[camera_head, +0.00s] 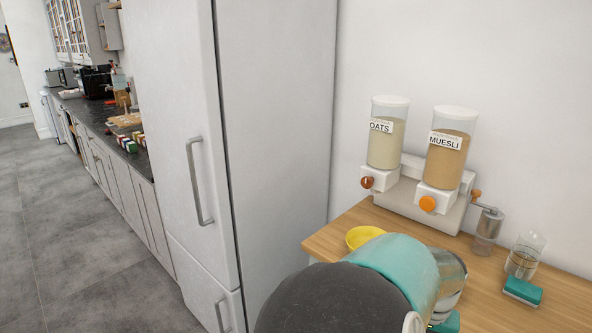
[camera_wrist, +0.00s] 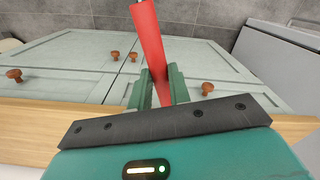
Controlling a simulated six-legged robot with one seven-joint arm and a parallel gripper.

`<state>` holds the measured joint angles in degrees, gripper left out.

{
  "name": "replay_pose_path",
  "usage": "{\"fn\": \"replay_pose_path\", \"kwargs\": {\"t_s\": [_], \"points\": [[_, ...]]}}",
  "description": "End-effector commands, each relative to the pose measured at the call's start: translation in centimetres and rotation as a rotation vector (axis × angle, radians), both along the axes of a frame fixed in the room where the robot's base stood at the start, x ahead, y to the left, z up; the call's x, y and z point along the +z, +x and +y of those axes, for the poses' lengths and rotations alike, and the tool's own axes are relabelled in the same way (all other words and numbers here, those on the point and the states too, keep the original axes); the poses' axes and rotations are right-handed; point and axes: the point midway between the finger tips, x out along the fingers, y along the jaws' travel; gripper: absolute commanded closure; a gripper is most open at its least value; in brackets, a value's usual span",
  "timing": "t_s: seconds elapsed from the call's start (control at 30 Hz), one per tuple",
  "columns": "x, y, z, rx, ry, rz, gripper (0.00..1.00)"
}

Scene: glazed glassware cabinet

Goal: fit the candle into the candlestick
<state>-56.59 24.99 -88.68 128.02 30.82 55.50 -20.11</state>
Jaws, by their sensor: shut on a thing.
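A red candle (camera_wrist: 149,40) is in my gripper (camera_wrist: 159,84) in the wrist view. The two green fingers are shut on its lower part, and it leans slightly, its upper end to the left. I see no candlestick in either view.
A tall white fridge (camera_head: 270,130) stands left. Pale cabinet doors (camera_wrist: 60,55) show in the wrist view.

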Motion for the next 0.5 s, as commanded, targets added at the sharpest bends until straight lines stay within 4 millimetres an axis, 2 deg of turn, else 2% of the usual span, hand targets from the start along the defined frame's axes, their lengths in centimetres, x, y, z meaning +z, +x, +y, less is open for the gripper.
{"fn": "replay_pose_path", "kwargs": {"t_s": [0.27, 0.5], "points": [[-4.6, 4.5, 3.5, 0.132, -0.002, 0.001, 1.0], [-9.8, 9.7, 7.6, 0.284, -0.001, 0.003, 1.0]]}}
